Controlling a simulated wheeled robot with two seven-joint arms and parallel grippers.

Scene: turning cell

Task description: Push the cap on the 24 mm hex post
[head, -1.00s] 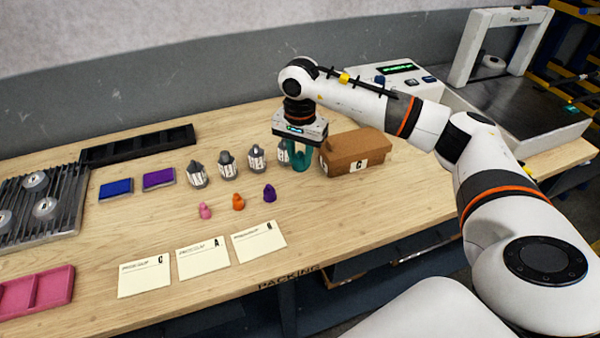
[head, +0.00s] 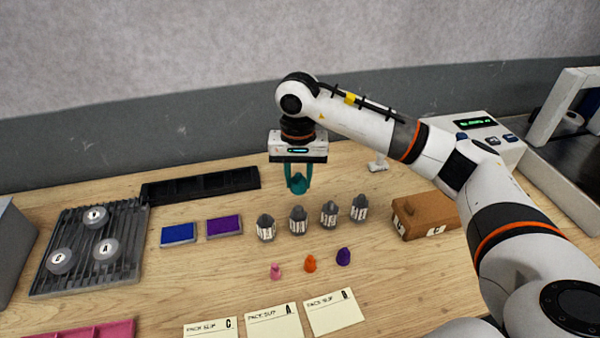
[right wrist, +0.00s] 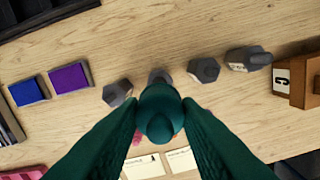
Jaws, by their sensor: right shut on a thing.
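My right gripper (head: 298,180) is shut on a teal cap (head: 298,185), held in the air above the bench. In the right wrist view the cap (right wrist: 160,112) sits between the two teal fingers. Several grey posts with white labels stand in a row: the leftmost (head: 266,228), the second (head: 298,219), the third (head: 329,214) and the rightmost (head: 359,208). The cap appears above and behind the second post, apart from it. In the wrist view it partly hides that post (right wrist: 159,75). The labels are too small to read, so I cannot tell which is 24 mm. My left gripper is out of view.
Pink (head: 276,271), orange (head: 310,264) and purple (head: 343,257) caps stand in front of the posts. A brown box (head: 425,215) is right of the row. Blue (head: 178,234) and purple (head: 224,226) pads and a ribbed rack (head: 75,275) lie left. Paper slips (head: 335,311) lie in front.

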